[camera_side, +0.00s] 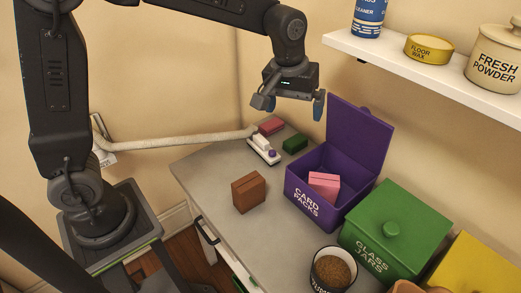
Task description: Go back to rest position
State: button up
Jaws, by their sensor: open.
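My gripper (291,104) is open and empty. It hangs in the air above the back of the grey worktop (222,172), up and to the left of the purple box. The purple box (360,136) is labelled "CARD PACKS" and its lid stands open. A pink pack (324,184) sits inside it. A brown pack (249,192) stands on the worktop left of the box. A red pack (271,126) and a green pack (295,143) lie near the back, below my gripper.
A white device (263,149) with a purple button sits at the back, by a pale pipe (185,140). A green "GLASS JARS" box (395,232), a tin of brown grains (333,270) and a yellow box (475,265) stand front right. A shelf (430,77) with containers overhangs the right.

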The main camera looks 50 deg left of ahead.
jog(key=s+a+r+m+t, duration=0.1)
jog(key=s+a+r+m, duration=0.1)
jog(key=s, duration=0.8)
jog(key=s+a+r+m+t, duration=0.1)
jog(key=s+a, duration=0.4)
jog(key=s, duration=0.6)
jog(key=shift+s+r+m+t, duration=0.35)
jog(key=shift+m+t, duration=0.45)
jog(key=shift+m, duration=0.3)
